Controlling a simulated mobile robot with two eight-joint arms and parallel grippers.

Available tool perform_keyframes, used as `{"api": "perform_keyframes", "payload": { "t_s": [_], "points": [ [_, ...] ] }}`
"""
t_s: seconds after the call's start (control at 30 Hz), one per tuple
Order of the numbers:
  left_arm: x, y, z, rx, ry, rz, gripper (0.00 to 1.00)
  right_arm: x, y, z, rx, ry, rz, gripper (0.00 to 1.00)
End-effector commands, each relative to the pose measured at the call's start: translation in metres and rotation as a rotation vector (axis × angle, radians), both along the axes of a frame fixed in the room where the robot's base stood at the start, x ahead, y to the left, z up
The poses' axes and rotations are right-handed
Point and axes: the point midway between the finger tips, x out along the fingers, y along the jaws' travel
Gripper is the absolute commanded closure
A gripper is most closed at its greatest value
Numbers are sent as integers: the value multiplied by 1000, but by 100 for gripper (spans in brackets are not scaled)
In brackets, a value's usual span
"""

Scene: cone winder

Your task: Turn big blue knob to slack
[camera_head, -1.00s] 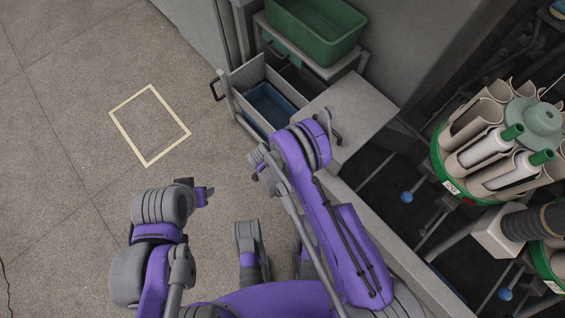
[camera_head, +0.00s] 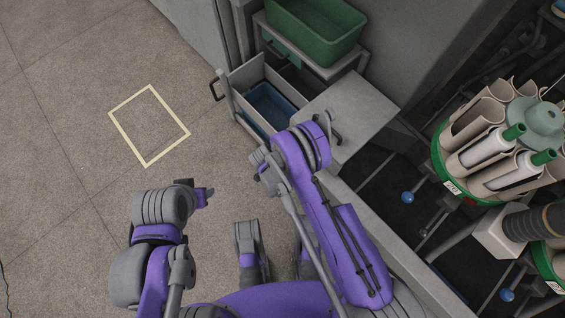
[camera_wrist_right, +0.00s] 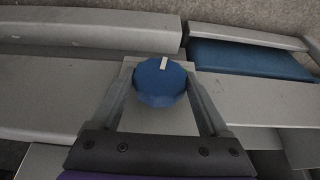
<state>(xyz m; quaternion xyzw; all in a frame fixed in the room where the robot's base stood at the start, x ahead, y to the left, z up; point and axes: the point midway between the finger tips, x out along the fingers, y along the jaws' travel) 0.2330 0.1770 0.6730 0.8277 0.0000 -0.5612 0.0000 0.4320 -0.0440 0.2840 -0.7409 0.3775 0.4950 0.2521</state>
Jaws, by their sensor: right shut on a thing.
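The big blue knob (camera_wrist_right: 160,84) sits on a grey panel in the right wrist view. It is faceted, and its white pointer mark is at its far edge, pointing almost straight up, slightly right. My right gripper (camera_wrist_right: 163,92) has one finger on each side of the knob and is shut on it. In the head view my right arm hides the knob and that gripper. My left gripper (camera_head: 204,196) is over bare floor at the left, far from the knob. Its jaws are too small to read.
A grey cabinet with an open drawer holding a blue bin (camera_head: 268,105) stands beside my right arm, under a green bin (camera_head: 315,28). The winder with green-rimmed cone holders (camera_head: 450,185) and blue ball-topped levers (camera_head: 408,197) is at right. The floor at left is clear.

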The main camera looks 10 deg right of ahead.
Motion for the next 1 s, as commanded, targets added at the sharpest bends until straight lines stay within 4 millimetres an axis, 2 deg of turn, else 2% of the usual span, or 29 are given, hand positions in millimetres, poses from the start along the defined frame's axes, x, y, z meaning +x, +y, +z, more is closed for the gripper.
{"api": "perform_keyframes", "payload": {
  "t_s": [0.27, 0.7, 1.0],
  "points": [
    [1, 0, -7, 0, 2, 0, 50, 1, 1, -1, -38, 53, 0, 77],
    [5, 0, -31, 0, 4, 0, 50, 4, 3, -3, -220, 303, 0, 77],
    [6, 0, -36, 0, 3, 0, 50, 5, 4, -3, -321, 442, 0, 77]
  ]
}}
